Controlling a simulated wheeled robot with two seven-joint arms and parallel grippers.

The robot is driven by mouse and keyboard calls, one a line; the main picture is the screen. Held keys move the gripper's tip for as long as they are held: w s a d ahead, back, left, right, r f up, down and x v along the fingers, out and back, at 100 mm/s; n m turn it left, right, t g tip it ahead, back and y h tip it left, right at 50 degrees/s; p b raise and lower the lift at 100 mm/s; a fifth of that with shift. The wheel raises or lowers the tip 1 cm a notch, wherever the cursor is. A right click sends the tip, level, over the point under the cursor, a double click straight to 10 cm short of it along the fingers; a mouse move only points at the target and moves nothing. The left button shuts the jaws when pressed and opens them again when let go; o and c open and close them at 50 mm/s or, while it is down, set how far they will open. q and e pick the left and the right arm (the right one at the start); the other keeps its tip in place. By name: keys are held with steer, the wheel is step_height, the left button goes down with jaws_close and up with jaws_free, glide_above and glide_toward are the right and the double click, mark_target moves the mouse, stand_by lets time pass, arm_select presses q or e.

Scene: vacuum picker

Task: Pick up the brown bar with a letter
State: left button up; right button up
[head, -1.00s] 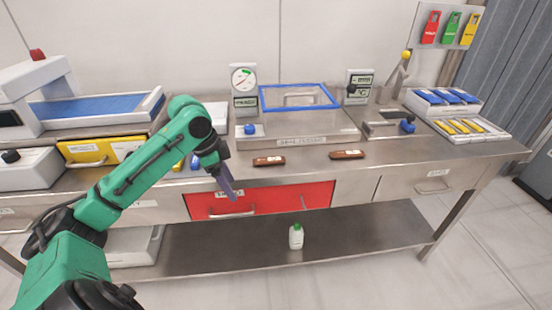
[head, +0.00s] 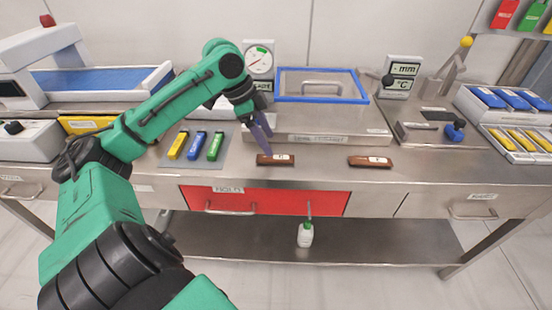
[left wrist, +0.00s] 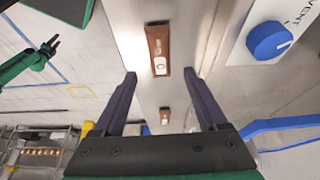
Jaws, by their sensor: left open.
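Two brown bars lie on the steel bench top near its front edge. The left bar (head: 276,160) has a white label, and in the left wrist view this nearer bar (left wrist: 157,41) shows a letter like a C. The right bar (head: 370,162) also has a white label; in the left wrist view it is the farther bar (left wrist: 165,116), its letter too small to read. My left gripper (head: 262,133) is open and empty just above the left bar, with the fingers pointing down. A small green arm end, likely my right gripper (left wrist: 47,48), shows at the left wrist view's edge, its jaws unclear.
Behind the bars stands a low steel unit with a blue-framed lid (head: 320,86). Yellow, blue and green sticks (head: 196,146) lie on a grey mat to the left. A blue knob (left wrist: 269,40) shows in the left wrist view. A red drawer (head: 265,198) is below the bars.

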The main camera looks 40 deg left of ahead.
mark_target(277, 157)
arm_select(q)
steer(key=x, duration=0.4)
steer(key=shift+d+f+p, duration=0.1)
steer(key=shift+f+p, duration=0.05)
steer(key=shift+p, duration=0.2)
steer(key=shift+w+d+f, duration=0.1)
steer(key=shift+w+f, duration=0.05)
steer(key=shift+f, duration=0.25)
arm_select(e)
steer(key=shift+w+d+r, duration=0.1)
steer(key=shift+w+r, duration=0.4)
steer(key=shift+w, duration=0.4)
steer(key=shift+s+d, duration=0.1)
arm_select(q)
steer(key=shift+f, duration=0.1)
arm_select(e)
steer(key=shift+s+r, duration=0.1)
steer(key=shift+r, duration=0.05)
arm_select(q)
jaws_close()
